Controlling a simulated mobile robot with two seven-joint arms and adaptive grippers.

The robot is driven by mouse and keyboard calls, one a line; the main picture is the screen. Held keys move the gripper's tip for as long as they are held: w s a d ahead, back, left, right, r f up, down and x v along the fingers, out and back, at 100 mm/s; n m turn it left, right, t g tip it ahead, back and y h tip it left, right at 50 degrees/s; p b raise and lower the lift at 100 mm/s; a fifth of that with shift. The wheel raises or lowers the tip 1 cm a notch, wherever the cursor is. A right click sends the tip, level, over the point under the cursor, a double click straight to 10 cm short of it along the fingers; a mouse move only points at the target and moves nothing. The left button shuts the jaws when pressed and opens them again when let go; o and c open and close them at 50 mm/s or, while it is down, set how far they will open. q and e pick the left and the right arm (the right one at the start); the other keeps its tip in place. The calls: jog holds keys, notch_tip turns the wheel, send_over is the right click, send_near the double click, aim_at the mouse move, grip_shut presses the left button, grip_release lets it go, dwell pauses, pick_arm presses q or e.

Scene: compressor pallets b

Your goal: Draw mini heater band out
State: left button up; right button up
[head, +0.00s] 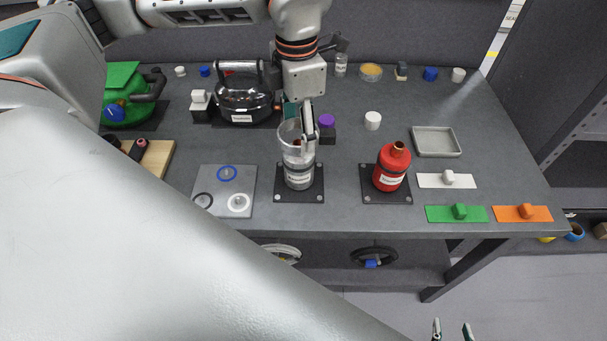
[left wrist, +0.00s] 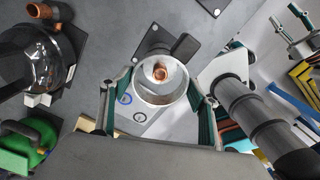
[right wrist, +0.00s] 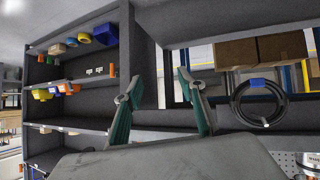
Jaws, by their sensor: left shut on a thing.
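My left gripper (head: 306,128) points down over the mat at the middle of the table and is shut on a shiny, see-through-looking cylindrical band, which I take to be the mini heater band (head: 287,133). The band is upright, around or just above a small silver labelled canister (head: 299,180); I cannot tell how much they overlap. In the left wrist view, the band (left wrist: 148,96) sits between my fingers, with a copper stub (left wrist: 160,72) showing inside its ring. My right gripper (head: 453,331) is open and empty, in front of and below the table.
A red bottle-shaped unit (head: 391,168) stands on the mat to the right. A black domed unit (head: 243,101) and a purple-capped block (head: 326,129) are behind. A grey plate with rings (head: 225,190) lies left. A shallow grey tray (head: 435,142) and coloured plates are right.

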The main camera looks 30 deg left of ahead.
pick_arm(q)
jog(key=shift+r+p, duration=0.35)
jog(key=shift+r, duration=0.3)
jog(key=shift+r+p, duration=0.3)
jog(key=shift+r, duration=1.75)
pick_arm(e)
jog(key=shift+s+d+f, duration=0.35)
jog(key=shift+s+d, duration=0.2)
jog(key=shift+d, duration=0.1)
